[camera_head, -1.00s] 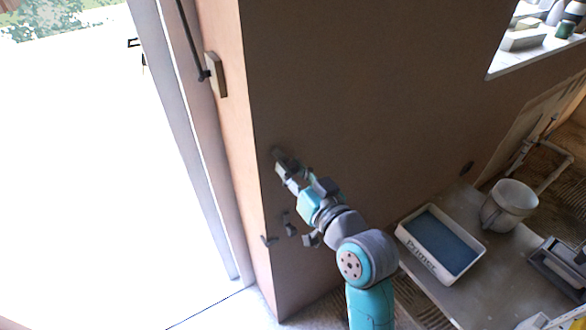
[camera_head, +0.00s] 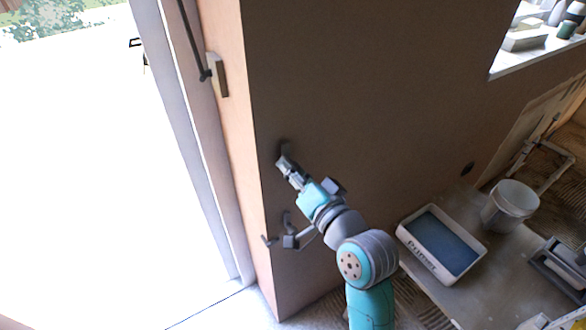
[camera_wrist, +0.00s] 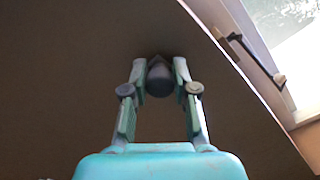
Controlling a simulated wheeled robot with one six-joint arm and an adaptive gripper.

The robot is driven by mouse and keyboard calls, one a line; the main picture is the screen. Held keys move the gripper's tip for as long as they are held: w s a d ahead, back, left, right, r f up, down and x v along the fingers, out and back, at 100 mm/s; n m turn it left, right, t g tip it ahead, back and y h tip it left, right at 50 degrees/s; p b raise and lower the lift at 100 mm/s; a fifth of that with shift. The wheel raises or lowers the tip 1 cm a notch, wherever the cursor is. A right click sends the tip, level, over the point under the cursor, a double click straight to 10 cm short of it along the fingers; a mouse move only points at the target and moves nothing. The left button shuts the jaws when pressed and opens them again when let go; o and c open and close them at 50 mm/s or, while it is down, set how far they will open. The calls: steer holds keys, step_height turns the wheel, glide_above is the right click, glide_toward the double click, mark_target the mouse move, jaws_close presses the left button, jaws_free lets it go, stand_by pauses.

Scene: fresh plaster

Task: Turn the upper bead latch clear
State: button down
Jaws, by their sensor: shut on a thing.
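The upper bead latch (camera_head: 286,147) is a small dark piece on the brown plaster wall, near its left corner. My gripper (camera_head: 283,163) is at the latch, reaching up and left from my teal arm. In the wrist view, my gripper's two green-grey fingers (camera_wrist: 159,82) are closed on a dark grey rounded knob of the latch (camera_wrist: 159,76), one on each side. The fingers hide part of the latch, and its exact angle is hard to tell.
Small dark fittings (camera_head: 287,219) and a hook (camera_head: 268,240) sit lower on the wall. A dark rod on a wooden block (camera_head: 219,76) is at the bright opening. A primer tray (camera_head: 404,236) and white bucket (camera_head: 510,201) stand at right.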

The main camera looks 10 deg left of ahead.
steer(key=shift+r, duration=0.1)
steer(key=c, duration=0.9)
jaws_free()
steer(key=shift+w, duration=0.1)
steer(key=v, duration=1.2)
